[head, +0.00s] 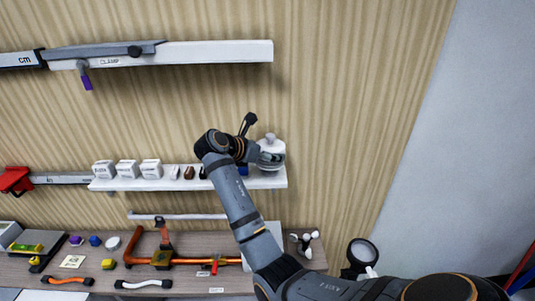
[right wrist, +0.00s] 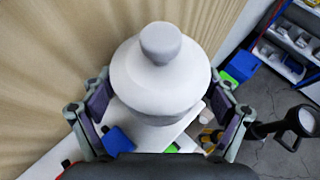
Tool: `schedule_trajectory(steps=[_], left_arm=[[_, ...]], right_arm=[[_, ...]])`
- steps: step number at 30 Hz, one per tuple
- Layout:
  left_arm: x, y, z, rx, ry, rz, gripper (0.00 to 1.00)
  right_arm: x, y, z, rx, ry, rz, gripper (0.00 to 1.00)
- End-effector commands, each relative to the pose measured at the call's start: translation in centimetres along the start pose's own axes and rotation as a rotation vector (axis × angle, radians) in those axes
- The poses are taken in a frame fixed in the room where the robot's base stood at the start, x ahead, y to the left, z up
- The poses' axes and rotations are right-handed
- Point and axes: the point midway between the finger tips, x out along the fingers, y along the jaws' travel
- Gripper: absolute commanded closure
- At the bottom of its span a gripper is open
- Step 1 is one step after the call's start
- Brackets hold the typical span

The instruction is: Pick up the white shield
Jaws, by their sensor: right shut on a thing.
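The white shield (head: 271,146) is a rounded white body with a grey knob on top. It stands upright at the right end of the lower wall shelf (head: 150,184) in the head view. In the right wrist view the white shield (right wrist: 160,75) fills the middle, between the two fingers. My right gripper (head: 265,158) reaches it from the left and is shut on it; the fingers (right wrist: 163,112) lie on both sides of its body. I cannot tell whether its base touches the shelf. My left gripper is not in view.
Several small white blocks (head: 127,169) and small dark pieces stand on the shelf to the left. An upper shelf (head: 200,52) runs above. The table (head: 190,273) below holds an orange clamp (head: 165,259), cables and small parts. A round magnifier (head: 361,253) stands at right.

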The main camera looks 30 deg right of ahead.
Motion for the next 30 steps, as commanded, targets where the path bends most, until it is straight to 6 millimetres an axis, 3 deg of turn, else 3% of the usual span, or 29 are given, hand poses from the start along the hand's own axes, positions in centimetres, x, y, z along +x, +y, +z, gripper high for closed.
schedule_trajectory(steps=[3,8,17,22,24,30], left_arm=[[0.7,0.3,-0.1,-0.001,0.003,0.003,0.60],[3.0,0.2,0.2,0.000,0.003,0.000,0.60],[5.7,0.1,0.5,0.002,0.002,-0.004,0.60],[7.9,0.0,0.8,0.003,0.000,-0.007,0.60],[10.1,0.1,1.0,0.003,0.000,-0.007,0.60],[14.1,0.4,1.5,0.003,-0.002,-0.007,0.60]], right_arm=[[0.0,0.0,-0.4,-0.008,0.011,-0.004,0.50],[-1.0,0.1,1.5,-0.001,0.008,0.000,0.50],[-8.1,-2.5,5.1,0.001,0.009,0.004,0.50],[-12.4,-4.7,4.8,-0.002,0.010,0.006,0.50],[-12.7,-5.0,4.4,-0.002,0.006,0.000,0.50],[-14.5,-6.0,4.6,-0.001,0.004,0.000,0.50]])
